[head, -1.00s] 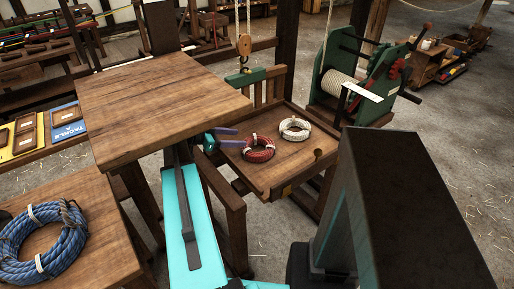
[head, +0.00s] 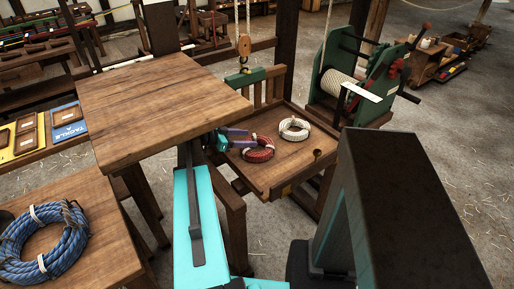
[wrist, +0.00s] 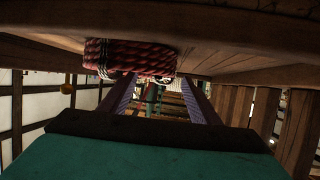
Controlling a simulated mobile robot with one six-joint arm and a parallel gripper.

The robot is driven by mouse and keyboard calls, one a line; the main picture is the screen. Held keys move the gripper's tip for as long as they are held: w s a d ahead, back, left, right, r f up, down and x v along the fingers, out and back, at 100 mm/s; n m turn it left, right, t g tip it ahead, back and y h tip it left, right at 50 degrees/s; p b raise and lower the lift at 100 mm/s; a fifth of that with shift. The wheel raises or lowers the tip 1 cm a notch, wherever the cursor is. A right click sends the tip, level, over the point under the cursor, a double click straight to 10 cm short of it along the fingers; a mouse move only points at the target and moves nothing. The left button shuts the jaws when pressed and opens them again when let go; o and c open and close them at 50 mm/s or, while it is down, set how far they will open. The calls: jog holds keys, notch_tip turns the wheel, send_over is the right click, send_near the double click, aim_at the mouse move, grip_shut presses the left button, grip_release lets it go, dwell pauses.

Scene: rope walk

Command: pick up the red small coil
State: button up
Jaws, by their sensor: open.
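The red small coil (head: 259,151) lies on the wooden tray (head: 284,174) in the head view, with pale bindings around it. In the wrist view the red coil (wrist: 130,57) shows large at the top, left of centre, with the tray's wood around it. My gripper (head: 248,138) is open at the coil's left and far edge, and its purple fingers partly overlap the coil in the head view.
A white coil (head: 294,122) lies just beyond the red one on the tray. A higher wooden table (head: 160,105) stands close left of my arm. A hook on a pulley (head: 244,46) hangs behind, and a green winch (head: 380,100) stands right. A blue rope coil (head: 20,262) lies front left.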

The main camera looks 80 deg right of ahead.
jog(key=shift+c, duration=0.5)
grip_shut()
